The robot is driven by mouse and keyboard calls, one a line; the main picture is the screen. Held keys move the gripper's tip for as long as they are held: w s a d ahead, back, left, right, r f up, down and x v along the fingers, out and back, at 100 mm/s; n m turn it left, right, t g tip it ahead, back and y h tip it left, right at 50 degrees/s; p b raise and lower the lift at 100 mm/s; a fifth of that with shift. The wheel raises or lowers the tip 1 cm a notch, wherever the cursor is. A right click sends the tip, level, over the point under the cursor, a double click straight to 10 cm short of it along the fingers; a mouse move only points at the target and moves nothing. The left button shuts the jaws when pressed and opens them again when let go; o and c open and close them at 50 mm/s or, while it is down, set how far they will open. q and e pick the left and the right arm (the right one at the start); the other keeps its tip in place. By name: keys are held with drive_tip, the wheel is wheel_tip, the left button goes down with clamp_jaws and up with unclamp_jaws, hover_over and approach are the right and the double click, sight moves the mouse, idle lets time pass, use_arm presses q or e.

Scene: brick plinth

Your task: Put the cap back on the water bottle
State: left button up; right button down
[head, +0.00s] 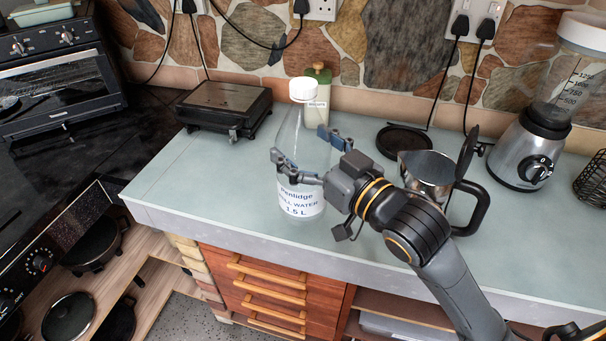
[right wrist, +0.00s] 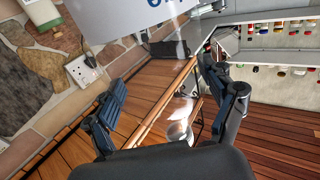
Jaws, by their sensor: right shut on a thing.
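The water bottle (head: 301,202) is clear, with a white label and blue lettering, and stands upright on the worktop. A white cap (head: 303,89) shows at the top of its neck; I cannot tell whether it is screwed tight. My right gripper (head: 311,156) reaches in from the right and is shut on the bottle's clear body, above the label, with a finger on either side. In the right wrist view the bottle's label (right wrist: 122,18) shows at the top, beyond the two spread fingers. My left gripper is not in view.
A metal jug (head: 430,172) with its lid up stands close right of my right gripper, and a blender (head: 527,150) further right. A green-topped container (head: 317,100) stands behind the bottle. A black grill (head: 225,106) is at back left. The worktop (head: 185,190) is clear left of the bottle.

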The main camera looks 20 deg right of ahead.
drive_tip(key=w+d+f+p, duration=0.1)
drive_tip(key=w+d+f, duration=0.2)
drive_tip(key=w+f, duration=0.5)
drive_tip(key=shift+w, duration=1.1)
drive_tip(key=f, duration=0.1)
drive_tip(key=f+p, duration=0.1)
drive_tip(key=f, duration=0.1)
drive_tip(key=shift+w+d+f, duration=0.1)
drive_tip(key=shift+w+f, duration=0.15)
drive_tip(key=shift+f, duration=0.05)
